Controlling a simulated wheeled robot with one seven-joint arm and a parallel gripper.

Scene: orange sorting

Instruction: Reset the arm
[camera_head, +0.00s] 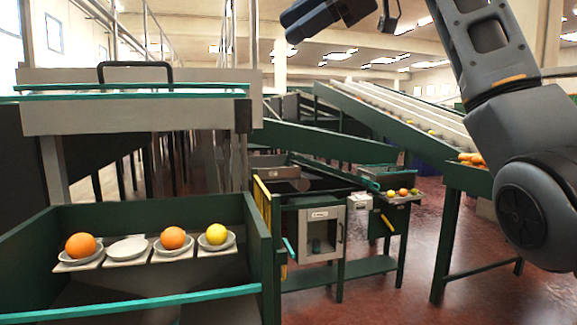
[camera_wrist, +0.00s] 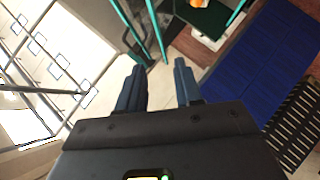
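My gripper (camera_wrist: 160,70) shows in the wrist view with its two dark fingers apart and nothing between them. In the head view, my arm rises along the right side. The dark end at the top centre (camera_head: 322,14) is raised well above the trays and partly cut off by the top edge. The green bin (camera_head: 262,235) at the lower left holds a row of small white plates. An orange (camera_head: 80,245) sits on the left plate, an empty plate (camera_head: 127,248) is beside it, then another orange (camera_head: 172,238) and a yellow fruit (camera_head: 216,234).
A sloping conveyor (camera_head: 400,115) with oranges (camera_head: 472,158) runs down at the right. A cabinet (camera_head: 319,232) and a small stand with several fruits (camera_head: 402,193) are in the middle. Red floor (camera_head: 390,295) is open between bin and conveyor. A blue surface (camera_wrist: 262,60) shows in the wrist view.

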